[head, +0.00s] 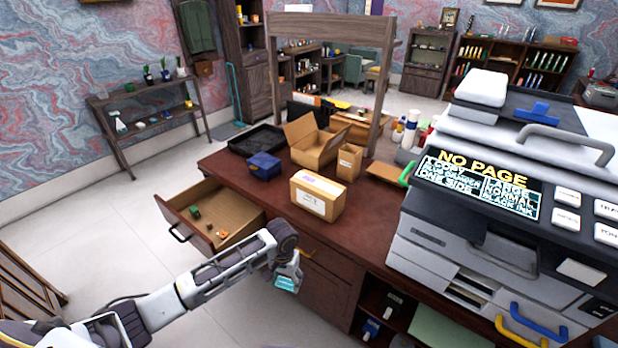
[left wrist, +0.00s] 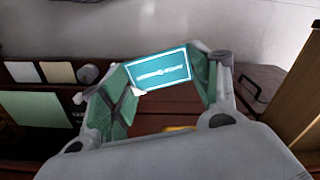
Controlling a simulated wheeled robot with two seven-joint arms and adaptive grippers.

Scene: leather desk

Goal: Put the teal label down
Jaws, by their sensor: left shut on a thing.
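The teal label (left wrist: 160,75) is a flat card with a white border and a line of white print. In the left wrist view it sits between the two fingertips of my left gripper (left wrist: 158,82), which is shut on it. In the head view the teal label (head: 285,283) hangs at the tip of my left gripper (head: 288,274), in front of the desk's front face and below the desktop edge. My right gripper is not in view.
The leather desk (head: 375,236) holds a closed carton (head: 318,196), an open carton (head: 313,146), a blue box (head: 264,166) and a black tray (head: 257,140). An open drawer (head: 232,207) juts out at left with small items inside. A large copier (head: 500,225) fills the right side.

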